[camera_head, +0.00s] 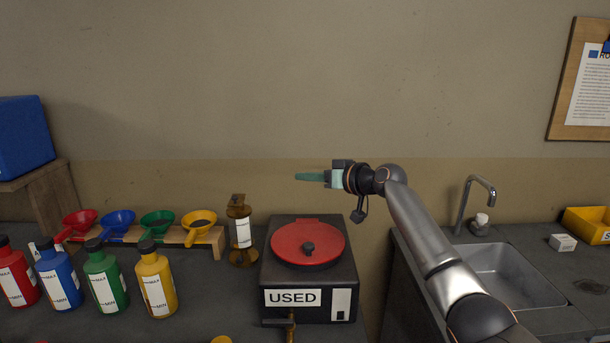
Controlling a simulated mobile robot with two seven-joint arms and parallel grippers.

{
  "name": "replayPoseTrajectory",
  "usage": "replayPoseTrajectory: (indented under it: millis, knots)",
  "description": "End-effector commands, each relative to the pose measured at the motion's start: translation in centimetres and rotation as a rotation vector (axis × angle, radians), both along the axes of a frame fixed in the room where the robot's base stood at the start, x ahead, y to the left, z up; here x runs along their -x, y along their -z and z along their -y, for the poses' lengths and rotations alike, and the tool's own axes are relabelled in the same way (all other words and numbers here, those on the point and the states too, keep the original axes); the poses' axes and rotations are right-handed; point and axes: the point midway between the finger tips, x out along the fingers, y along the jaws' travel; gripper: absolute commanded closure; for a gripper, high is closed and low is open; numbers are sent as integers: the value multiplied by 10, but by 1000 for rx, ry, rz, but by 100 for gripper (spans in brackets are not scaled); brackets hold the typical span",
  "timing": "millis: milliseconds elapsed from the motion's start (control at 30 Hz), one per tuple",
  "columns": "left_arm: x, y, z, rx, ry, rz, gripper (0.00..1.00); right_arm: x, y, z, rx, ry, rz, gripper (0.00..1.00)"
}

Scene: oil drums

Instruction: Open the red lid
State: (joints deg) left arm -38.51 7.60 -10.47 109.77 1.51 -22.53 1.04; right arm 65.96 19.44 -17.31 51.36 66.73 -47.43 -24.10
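The red lid (308,243) lies flat and closed on top of a dark box (348,283) labelled "USED". My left gripper is not in view.
Left of the box stand a brown glass container (241,232), a wooden rack (208,240) with coloured funnels, and several coloured bottles (156,284). A sink (505,275) with a tap (478,190) and a yellow bin (587,226) are at right. The space above the lid is clear.

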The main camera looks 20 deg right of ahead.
Motion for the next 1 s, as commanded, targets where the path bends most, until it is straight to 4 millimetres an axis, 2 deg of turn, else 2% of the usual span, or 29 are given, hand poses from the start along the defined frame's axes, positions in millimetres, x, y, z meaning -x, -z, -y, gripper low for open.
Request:
replayPoseTrajectory:
  millis: [33,367,733,1000]
  knots:
    - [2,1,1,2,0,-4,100,0,-1,-1,-1,-2,1,72]
    - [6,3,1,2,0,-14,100,0,-2,-2,-2,-4,2,36]
    - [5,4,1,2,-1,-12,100,4,-2,0,-3,-3,3,36]
    - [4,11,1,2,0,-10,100,29,-7,16,-1,-2,5,36]
